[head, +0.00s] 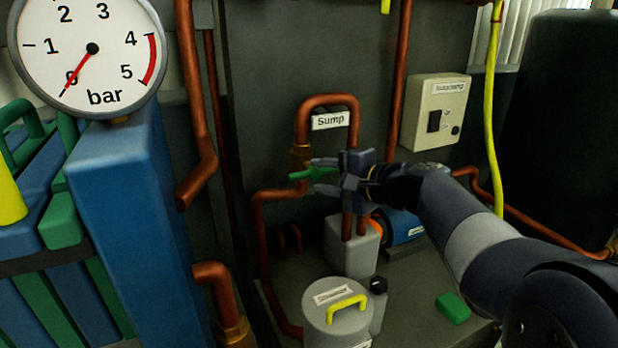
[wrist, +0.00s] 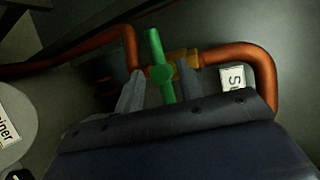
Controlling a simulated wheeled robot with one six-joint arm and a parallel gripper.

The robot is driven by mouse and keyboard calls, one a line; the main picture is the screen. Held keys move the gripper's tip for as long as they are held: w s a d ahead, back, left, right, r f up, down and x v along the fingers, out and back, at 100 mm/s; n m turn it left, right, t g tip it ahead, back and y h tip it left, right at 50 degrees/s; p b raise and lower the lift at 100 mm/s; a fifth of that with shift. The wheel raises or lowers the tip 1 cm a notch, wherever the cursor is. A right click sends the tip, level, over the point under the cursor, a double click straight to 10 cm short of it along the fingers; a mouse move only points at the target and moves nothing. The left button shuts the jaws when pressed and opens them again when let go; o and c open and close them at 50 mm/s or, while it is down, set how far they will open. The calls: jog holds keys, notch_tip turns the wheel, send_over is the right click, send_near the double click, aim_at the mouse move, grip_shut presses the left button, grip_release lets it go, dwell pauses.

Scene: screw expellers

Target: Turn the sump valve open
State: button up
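The sump valve's green handle (head: 300,175) lies roughly level, crosswise to the copper pipe (head: 327,99) beside the "Sump" label (head: 331,121). Its brass body (head: 301,154) shows just above it. In the wrist view the green handle (wrist: 156,48) stands crosswise to the pipe, next to the brass fitting (wrist: 185,58). My gripper (head: 318,175) is open, with one finger on each side of the handle. In the wrist view my gripper (wrist: 161,72) has the handle between its fingers, with gaps visible. Whether either finger touches it is unclear.
A pressure gauge (head: 88,48) reads about 0 bar. A switch box (head: 436,112) hangs on the wall at right. A grey lidded canister (head: 337,312) and a blue motor (head: 403,226) stand below. Copper pipes run close around the valve. A blue press frame (head: 125,210) stands left.

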aim_at(312, 174)
jog(key=shift+x, duration=2.1)
jog(key=shift+c, duration=0.4)
grip_shut()
